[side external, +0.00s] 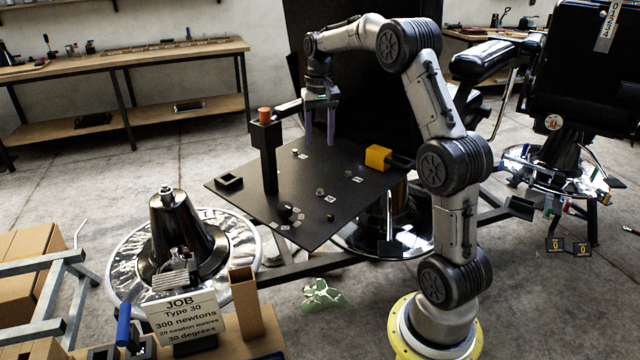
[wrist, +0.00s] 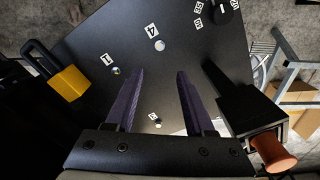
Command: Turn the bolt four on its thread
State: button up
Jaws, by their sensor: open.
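The bolt by the label 4 (wrist: 159,45) is a small pale round head on the dark plate, near the top middle of the wrist view. In the side external view a small bolt (side external: 320,191) near the plate's middle appears to be the same one; its label is too small to read. My gripper (side external: 320,140) hangs fingers down over the plate's far part, open and empty. In the wrist view my gripper (wrist: 160,75) has its purple fingers well apart, with bolt four beyond the tips and bare plate between them. Nothing hides bolt four.
Another bolt (wrist: 116,71) lies by label 1, and one (wrist: 158,124) shows nearer between the fingers. A black post with an orange top (side external: 264,113) stands at the plate's left, a yellow block (side external: 378,157) at its right. A dark knob (wrist: 225,10) has several labels around it.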

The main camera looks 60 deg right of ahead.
jog(key=n, duration=1.5)
send_near(320, 190)
notch_tip(320, 190, down, 8)
jog(key=shift+a+r, duration=0.1)
jog(key=shift+r, duration=0.05)
grip_shut()
